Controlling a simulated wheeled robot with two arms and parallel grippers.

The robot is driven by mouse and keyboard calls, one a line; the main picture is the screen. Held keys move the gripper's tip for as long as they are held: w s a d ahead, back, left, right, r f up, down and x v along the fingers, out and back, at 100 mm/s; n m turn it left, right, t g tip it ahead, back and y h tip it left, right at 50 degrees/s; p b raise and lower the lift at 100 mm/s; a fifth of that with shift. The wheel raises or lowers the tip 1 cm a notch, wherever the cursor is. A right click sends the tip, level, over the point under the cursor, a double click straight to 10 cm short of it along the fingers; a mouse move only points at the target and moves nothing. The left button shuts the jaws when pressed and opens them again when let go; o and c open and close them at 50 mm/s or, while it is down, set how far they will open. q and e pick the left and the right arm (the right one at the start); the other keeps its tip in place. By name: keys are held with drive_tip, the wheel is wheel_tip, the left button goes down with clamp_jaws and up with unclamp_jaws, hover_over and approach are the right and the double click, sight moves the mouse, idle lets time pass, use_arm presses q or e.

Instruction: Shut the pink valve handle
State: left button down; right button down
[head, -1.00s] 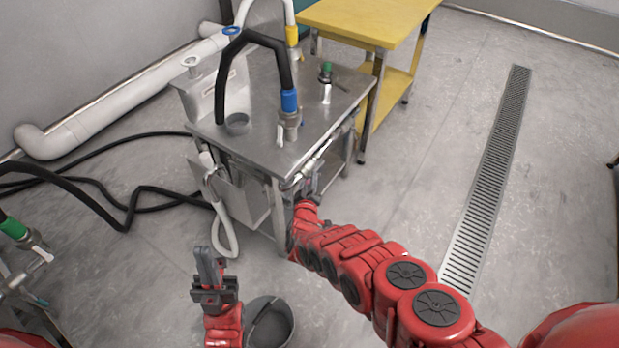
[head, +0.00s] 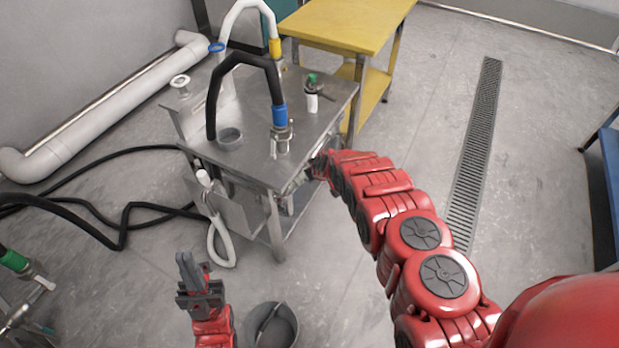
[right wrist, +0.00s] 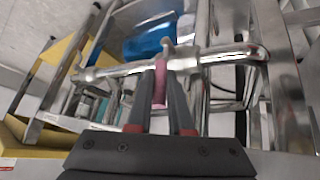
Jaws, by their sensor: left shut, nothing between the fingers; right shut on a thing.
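The pink valve handle (right wrist: 160,84) shows in the right wrist view, on a shiny metal pipe (right wrist: 215,58). My right gripper (right wrist: 162,72) is shut on the pink handle, with one dark finger on each side of it. In the head view my right arm reaches the front right side of the steel table (head: 255,158), and its fingertips and the handle are too small or hidden to make out. My left gripper (head: 187,262) is shut and empty, pointing up above the floor in front of the table.
A dark bucket (head: 272,326) stands on the floor right of my left gripper. Black hoses (head: 125,208) lie at the left. A yellow table (head: 345,25) stands behind. The floor by the drain grate (head: 478,140) is clear.

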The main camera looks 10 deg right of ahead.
drive_tip(key=shift+w+d+g+y+b, duration=0.45)
drive_tip(key=shift+g+b, duration=0.25)
drive_tip(key=shift+b, duration=0.45)
drive_tip(key=c, duration=0.8)
unclamp_jaws()
drive_tip(key=shift+w, duration=0.1)
drive_tip(key=shift+c, duration=0.2)
drive_tip(key=shift+r+p, duration=0.55)
drive_tip(key=p+v, duration=0.9)
drive_tip(key=v, duration=0.7)
drive_tip(key=shift+s+p, duration=0.3)
drive_tip(key=shift+s, duration=0.05)
